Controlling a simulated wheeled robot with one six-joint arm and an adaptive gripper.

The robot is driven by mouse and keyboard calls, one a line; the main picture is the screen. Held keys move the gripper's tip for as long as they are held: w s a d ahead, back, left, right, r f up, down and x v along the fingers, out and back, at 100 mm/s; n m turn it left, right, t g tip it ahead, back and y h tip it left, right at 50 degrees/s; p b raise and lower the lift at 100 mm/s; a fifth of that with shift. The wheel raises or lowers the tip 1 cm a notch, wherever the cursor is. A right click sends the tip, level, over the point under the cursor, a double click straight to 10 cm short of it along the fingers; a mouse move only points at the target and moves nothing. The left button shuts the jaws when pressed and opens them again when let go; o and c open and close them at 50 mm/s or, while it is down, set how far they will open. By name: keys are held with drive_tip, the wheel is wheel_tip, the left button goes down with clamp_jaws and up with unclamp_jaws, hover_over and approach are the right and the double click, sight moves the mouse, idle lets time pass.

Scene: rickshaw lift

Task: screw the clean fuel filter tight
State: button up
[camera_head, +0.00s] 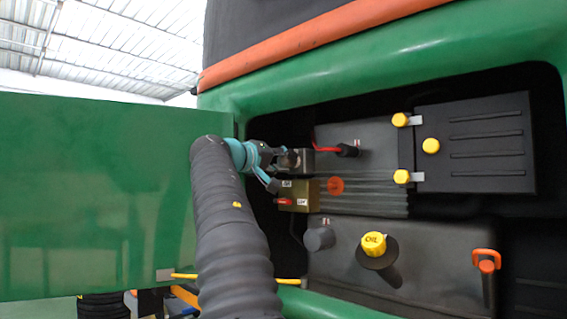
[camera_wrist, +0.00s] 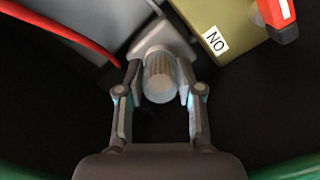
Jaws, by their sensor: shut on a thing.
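The fuel filter (camera_wrist: 160,84) is a small, pale grey ribbed cylinder with a round end facing the wrist camera. It sits under a light grey mount (camera_wrist: 158,35) and appears in line with it. The wrist view does not show whether a gap is left at the joint. My gripper (camera_wrist: 160,72) is shut on the filter, one finger on each side. In the head view my gripper (camera_head: 273,168) reaches into the left end of the open bay, beside the mount (camera_head: 299,161). The filter is mostly hidden there by the fingers.
A gold box with a red switch (camera_head: 300,195) is close below my gripper. A red cable (camera_head: 326,148) runs near the mount. A dark tank with a yellow OIL cap (camera_head: 373,243) and a black battery (camera_head: 475,148) lie to the right. A green door (camera_head: 90,195) stands open left.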

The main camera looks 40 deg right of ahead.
drive_tip(key=shift+r+m+b, duration=0.1)
drive_tip(key=shift+m+b, duration=0.4)
drive_tip(key=shift+m, duration=0.7)
drive_tip(key=o, duration=1.1)
drive_tip(key=shift+s+d+r, duration=0.1)
drive_tip(key=shift+s, duration=0.05)
drive_tip(key=shift+c, duration=0.5)
drive_tip(key=shift+a+f, duration=0.2)
drive_tip(key=shift+a, duration=0.65)
drive_tip(key=a+b, duration=0.1)
drive_tip(key=a, duration=0.5)
drive_tip(key=shift+s+a, duration=0.2)
